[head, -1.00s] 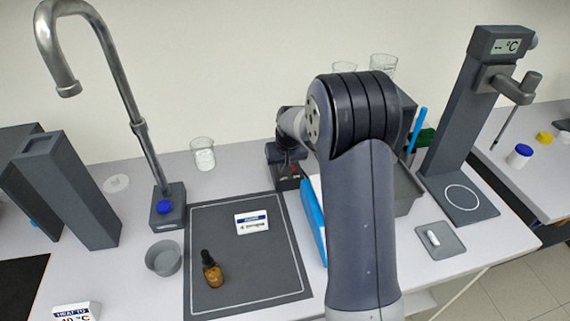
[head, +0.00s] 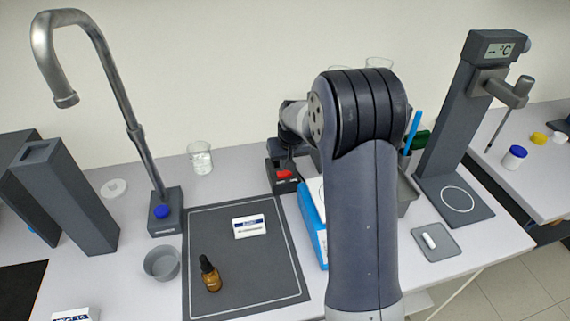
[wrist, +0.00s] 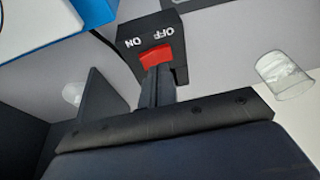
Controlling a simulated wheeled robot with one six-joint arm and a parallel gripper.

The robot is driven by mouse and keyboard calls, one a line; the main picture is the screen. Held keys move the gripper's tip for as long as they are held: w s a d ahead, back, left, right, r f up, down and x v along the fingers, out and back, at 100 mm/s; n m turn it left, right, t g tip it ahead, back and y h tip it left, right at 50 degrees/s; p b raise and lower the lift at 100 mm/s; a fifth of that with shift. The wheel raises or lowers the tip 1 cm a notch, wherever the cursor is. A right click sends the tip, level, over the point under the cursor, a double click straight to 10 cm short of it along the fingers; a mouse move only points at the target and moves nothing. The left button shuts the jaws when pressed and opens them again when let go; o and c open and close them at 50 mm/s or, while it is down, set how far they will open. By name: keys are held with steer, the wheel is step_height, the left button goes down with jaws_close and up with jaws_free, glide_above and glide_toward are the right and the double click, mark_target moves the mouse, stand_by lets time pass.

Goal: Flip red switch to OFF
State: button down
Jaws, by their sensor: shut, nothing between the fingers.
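The red switch (head: 285,174) sits on a small dark box (head: 276,184) behind the mat's far right corner. In the wrist view the red switch (wrist: 157,57) lies between the white words ON, on the left, and OFF, on the right, on the dark box (wrist: 180,72). I cannot tell for sure which way its rocker is tilted. My gripper (wrist: 156,72) is shut and empty, its fingertips close in front of the switch; touching or slightly apart is unclear. In the head view my gripper (head: 288,158) is just above the switch, partly hidden by my arm.
A blue box (head: 312,222) lies right of the mat (head: 235,275). A beaker (head: 200,158) stands back left; a beaker also shows in the wrist view (wrist: 284,75). A tall tap (head: 150,160) and a brown dropper bottle (head: 211,276) are on the left.

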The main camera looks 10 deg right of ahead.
steer(key=a+b+v, duration=0.2)
steer(key=v, duration=0.9)
steer(key=shift+w+a+r, duration=0.15)
steer(key=shift+a+r, duration=0.1)
steer(key=shift+a, duration=0.1)
steer(key=w+f, duration=0.1)
steer(key=f, duration=0.2)
steer(key=w+d+f+p, duration=0.1)
steer(key=f, duration=0.2)
steer(key=w+d+f, duration=0.1)
steer(key=f, duration=0.2)
steer(key=shift+d+f, duration=0.2)
steer(key=shift+f, duration=0.2)
steer(key=shift+w+d+f+y+b, duration=0.1)
steer(key=shift+f+y+b, duration=0.05)
steer(key=shift+y+b, duration=0.45)
steer(key=shift+b, duration=0.65)
steer(key=v, duration=0.6)
steer(key=shift+r, duration=0.3)
